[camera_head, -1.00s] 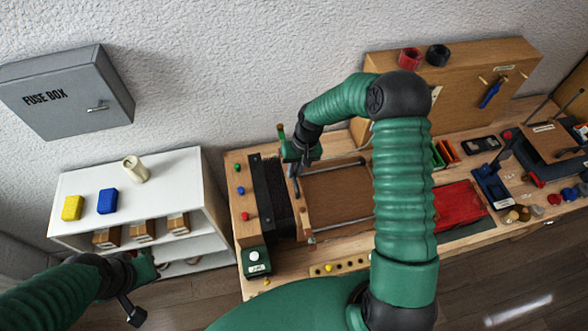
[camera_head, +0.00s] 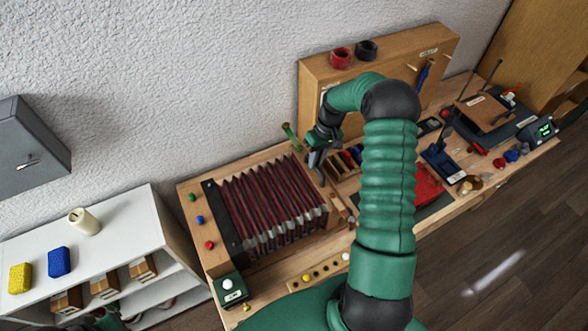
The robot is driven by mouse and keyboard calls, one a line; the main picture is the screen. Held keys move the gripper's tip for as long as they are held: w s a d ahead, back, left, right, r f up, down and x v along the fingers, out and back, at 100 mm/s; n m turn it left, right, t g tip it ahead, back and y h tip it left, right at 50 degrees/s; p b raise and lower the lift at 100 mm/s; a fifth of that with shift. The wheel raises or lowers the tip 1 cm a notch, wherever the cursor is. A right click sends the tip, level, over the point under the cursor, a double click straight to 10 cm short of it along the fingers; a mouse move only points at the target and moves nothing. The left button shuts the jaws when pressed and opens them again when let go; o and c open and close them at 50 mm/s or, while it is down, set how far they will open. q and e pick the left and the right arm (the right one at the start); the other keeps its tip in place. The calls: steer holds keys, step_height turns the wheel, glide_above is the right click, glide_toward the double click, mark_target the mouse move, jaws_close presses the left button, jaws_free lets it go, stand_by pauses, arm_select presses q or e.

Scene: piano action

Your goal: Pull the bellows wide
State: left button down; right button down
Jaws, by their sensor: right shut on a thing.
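The bellows (camera_head: 270,205) has dark red pleats and stands spread across the left part of the bench. Its left end meets a black fixed board (camera_head: 223,222). Its right end meets a wooden moving board (camera_head: 337,214). My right gripper (camera_head: 318,155) is at the back end of that board, shut on what looks like the board's handle. The gripper itself hides the contact. Only a small green and dark piece of my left gripper (camera_head: 106,319) shows at the bottom edge, so its jaws cannot be made out.
A white shelf (camera_head: 125,222) stands left of the bench (camera_head: 190,257), with yellow and blue blocks and a cream cup. A wooden cabinet (camera_head: 395,67) stands behind. A red tray (camera_head: 428,186) and tools lie to the right. My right arm hides part of the bench.

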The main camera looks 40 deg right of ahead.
arm_select(q)
steer(key=shift+s+d+f, duration=0.1)
steer(key=shift+d+f, duration=0.05)
arm_select(e)
steer(key=d, duration=0.1)
steer(key=s+d, duration=0.1)
steer(key=shift+d, duration=0.3)
steer(key=shift+a, duration=0.1)
steer(key=c, duration=1.5)
jaws_free()
arm_select(q)
steer(key=shift+s, duration=0.25)
arm_select(e)
steer(key=shift+o, duration=0.3)
steer(key=shift+a, duration=0.1)
